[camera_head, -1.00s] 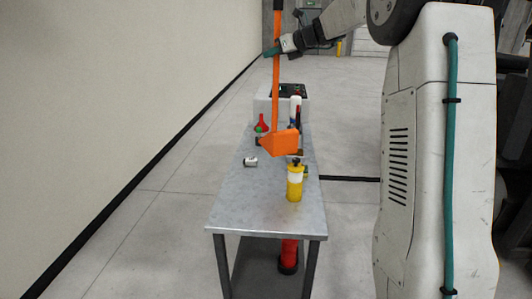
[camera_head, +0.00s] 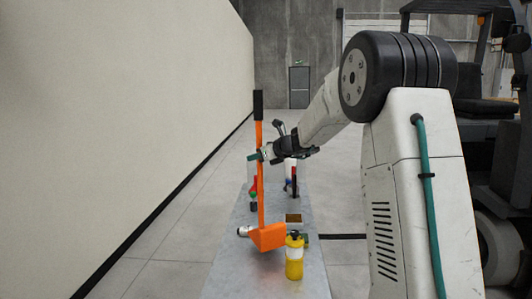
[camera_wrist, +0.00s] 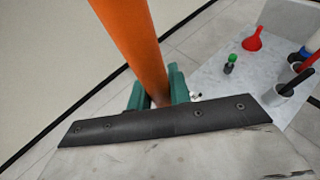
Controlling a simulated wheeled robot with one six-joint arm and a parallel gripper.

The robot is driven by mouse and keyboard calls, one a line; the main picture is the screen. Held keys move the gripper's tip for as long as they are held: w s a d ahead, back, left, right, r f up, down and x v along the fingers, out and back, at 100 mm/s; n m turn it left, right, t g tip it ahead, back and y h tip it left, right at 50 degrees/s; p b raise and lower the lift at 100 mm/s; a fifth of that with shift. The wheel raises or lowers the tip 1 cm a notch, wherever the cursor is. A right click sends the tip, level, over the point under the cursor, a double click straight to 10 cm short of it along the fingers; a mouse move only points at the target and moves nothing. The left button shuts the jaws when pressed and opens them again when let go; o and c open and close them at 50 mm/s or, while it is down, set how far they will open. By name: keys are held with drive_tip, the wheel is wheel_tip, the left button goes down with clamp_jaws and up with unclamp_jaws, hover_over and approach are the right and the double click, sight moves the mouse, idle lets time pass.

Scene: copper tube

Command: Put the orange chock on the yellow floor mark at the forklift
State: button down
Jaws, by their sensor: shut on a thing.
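The orange chock (camera_head: 267,238) is a wedge on a long upright orange handle with a black grip on top. My gripper (camera_head: 262,154) is shut on the handle in its upper part, and the handle is nearly vertical. In the wrist view the green fingers (camera_wrist: 158,88) close around the orange handle (camera_wrist: 133,35). The wedge hangs in front of or over the metal table; I cannot tell whether it touches the top. The forklift (camera_head: 490,130) stands at the right, partly hidden by my arm. No yellow floor mark shows.
A long pale wall (camera_head: 130,110) runs along the left. Floor is open between wall and table.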

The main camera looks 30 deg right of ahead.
sight(258, 171)
drive_tip(key=shift+s+f, duration=0.15)
drive_tip(key=shift+f, duration=2.45)
drive_tip(key=c, duration=1.6)
unclamp_jaws()
drive_tip(key=shift+f, duration=0.3)
drive_tip(key=shift+c, duration=0.2)
drive_tip(key=o, duration=0.3)
drive_tip(key=shift+o, duration=0.2)
drive_tip(key=shift+r, duration=0.1)
drive_tip(key=shift+d+r, duration=0.1)
